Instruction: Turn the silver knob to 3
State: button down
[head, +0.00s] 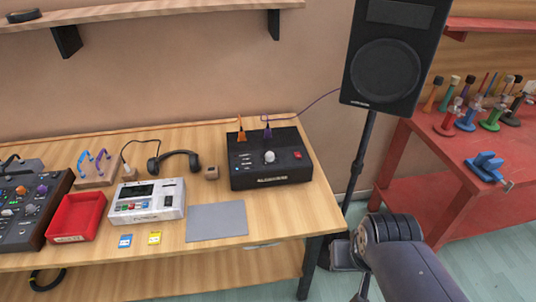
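The silver knob (269,156) is a round pale knob on the sloped top of a black box (270,178) at the right end of the wooden table. Small marks surround the knob, but its pointer and the numbers are too small to read. My arm comes in from the bottom right. My gripper (350,258) seems to be the dark part at the arm's end, off the table's right front corner and well apart from the knob. Its fingers cannot be made out.
A speaker (388,60) on a stand (360,155) rises behind right. A white device (147,201) sits left.

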aim_at(270, 156)
jog(key=i+l+u, duration=0.1)
jog(key=i+u, duration=0.25)
jog(key=i+l+u, duration=0.15)
jog(key=u, duration=0.2)
jog(key=i+l+u, duration=0.2)
jog(key=u, duration=0.15)
jog(key=i, duration=0.05)
